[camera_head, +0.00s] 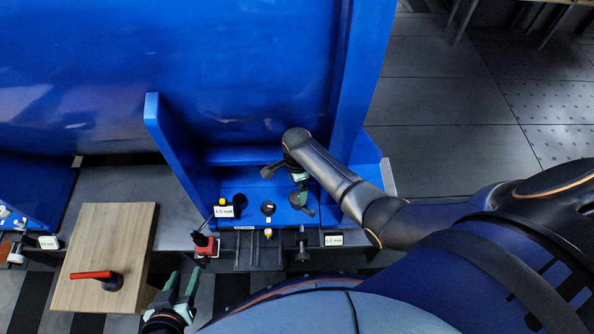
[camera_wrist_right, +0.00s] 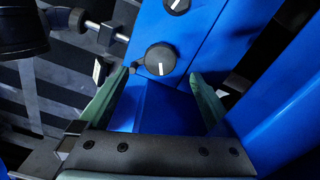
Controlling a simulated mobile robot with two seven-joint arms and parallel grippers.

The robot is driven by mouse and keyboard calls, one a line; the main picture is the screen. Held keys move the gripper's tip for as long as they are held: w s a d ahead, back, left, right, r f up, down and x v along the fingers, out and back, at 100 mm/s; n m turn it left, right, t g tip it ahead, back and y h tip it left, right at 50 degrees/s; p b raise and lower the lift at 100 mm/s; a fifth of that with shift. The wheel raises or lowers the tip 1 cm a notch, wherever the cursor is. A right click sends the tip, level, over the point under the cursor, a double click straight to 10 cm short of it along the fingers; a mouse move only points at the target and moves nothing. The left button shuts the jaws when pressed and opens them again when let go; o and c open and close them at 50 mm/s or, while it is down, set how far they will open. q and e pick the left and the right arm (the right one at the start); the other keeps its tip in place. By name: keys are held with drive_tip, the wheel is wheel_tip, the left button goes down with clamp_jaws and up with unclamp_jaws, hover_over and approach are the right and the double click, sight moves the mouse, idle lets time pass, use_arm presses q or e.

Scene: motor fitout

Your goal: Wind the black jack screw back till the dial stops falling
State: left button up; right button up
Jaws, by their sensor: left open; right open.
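The black jack screw shows in the right wrist view as a black round head (camera_wrist_right: 22,32) on a bright threaded rod at the upper left; in the head view it seems to be below the blue foot (camera_head: 303,247). My right gripper (camera_head: 300,190) is over the blue motor foot, its green fingers open and apart in the right wrist view (camera_wrist_right: 160,80). Between and beyond them is a black round cap (camera_wrist_right: 161,59) with a white line, apart from the fingers. My left gripper (camera_head: 181,285) is open and empty at the lower left. I cannot read a dial.
A wooden board (camera_head: 120,232) with a red-handled tool (camera_head: 92,275) lies left. A red block (camera_head: 205,246) stands at the foot's front edge. Small white labels (camera_head: 333,239) stand nearby. A blue upright plate (camera_head: 172,150) and the blue motor body (camera_head: 220,60) block the back.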

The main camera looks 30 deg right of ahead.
sight(297, 198)
wheel_tip(297, 198, down, 6)
drive_tip(key=b, duration=0.3)
drive_tip(key=shift+f, duration=0.25)
drive_tip(key=c, duration=1.4)
drive_tip(key=shift+n, duration=0.4)
